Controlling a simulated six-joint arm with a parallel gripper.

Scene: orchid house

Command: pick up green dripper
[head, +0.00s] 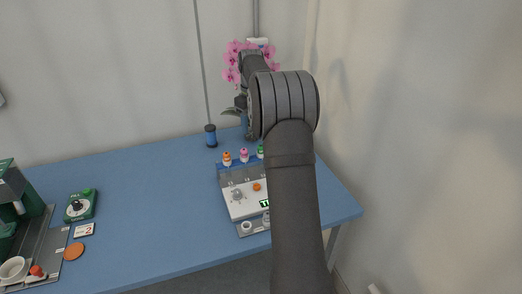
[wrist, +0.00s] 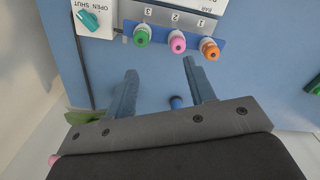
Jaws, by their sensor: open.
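The green dripper (wrist: 142,36) stands at the left end of a row of three in the wrist view, by the number 3. The pink dripper (wrist: 176,42) and the orange dripper (wrist: 209,48) stand to its right. In the head view the green dripper (head: 260,150) shows at the right end of the row, close beside my arm. My gripper (wrist: 160,68) is open and empty. In the wrist view its two fingers point toward the row, with the fingertips short of the drippers. In the head view my arm hides most of the gripper.
The drippers sit in a rack behind a white panel (head: 240,206) on the blue table (head: 150,200). A pink orchid (head: 232,60) rises behind my arm. A blue-black cylinder (head: 210,136) stands left of it. A green-and-grey machine (head: 10,190) and green timer (head: 80,206) are at left.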

